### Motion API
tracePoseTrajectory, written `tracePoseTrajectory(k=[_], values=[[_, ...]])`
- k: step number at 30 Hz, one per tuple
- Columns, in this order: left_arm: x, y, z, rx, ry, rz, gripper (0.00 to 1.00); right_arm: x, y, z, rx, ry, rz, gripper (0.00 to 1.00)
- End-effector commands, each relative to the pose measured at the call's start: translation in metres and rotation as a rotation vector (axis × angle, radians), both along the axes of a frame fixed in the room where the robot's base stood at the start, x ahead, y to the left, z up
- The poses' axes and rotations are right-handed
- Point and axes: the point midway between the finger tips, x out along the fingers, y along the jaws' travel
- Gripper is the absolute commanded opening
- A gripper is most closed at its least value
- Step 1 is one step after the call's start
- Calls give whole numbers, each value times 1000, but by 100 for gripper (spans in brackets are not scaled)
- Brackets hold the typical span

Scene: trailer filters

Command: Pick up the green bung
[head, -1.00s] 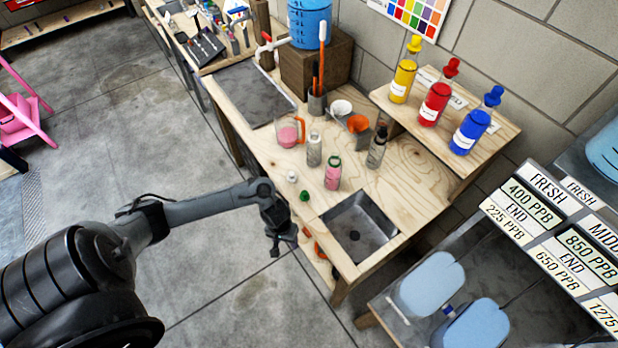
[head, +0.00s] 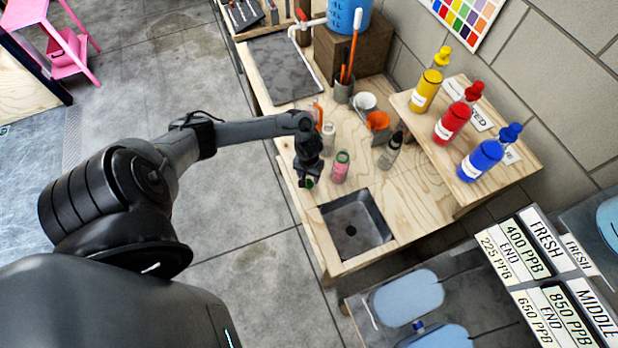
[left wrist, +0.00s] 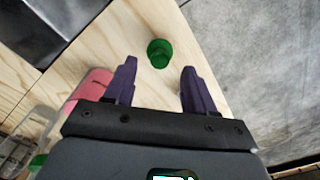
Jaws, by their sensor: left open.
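The green bung (left wrist: 159,53) stands on the wooden bench top near its edge. In the left wrist view it lies just beyond and between the fingertips of my left gripper (left wrist: 157,65). In the head view the bung (head: 309,183) is mostly hidden under my left gripper (head: 306,178). The gripper is open and empty, above the bench. My right gripper is not in view.
A pink bottle with a green cap (head: 340,168) stands close to the right of my left gripper. A sunken sink (head: 354,226) lies nearer the front. A grey spray bottle (head: 390,151) stands further right. Coloured bottles stand on a raised shelf (head: 463,187).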

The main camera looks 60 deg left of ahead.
Motion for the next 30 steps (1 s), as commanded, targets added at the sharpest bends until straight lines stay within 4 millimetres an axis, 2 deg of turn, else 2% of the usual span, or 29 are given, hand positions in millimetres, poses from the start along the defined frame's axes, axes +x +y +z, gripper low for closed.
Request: tracePoseTrajectory(k=[12,23,30], values=[[-1,-2,-46,-1,0,1,55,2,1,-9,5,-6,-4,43],[-1,-1,-52,1,-1,0,55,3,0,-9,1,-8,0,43],[-1,-1,-52,0,0,0,18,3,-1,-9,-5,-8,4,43]])
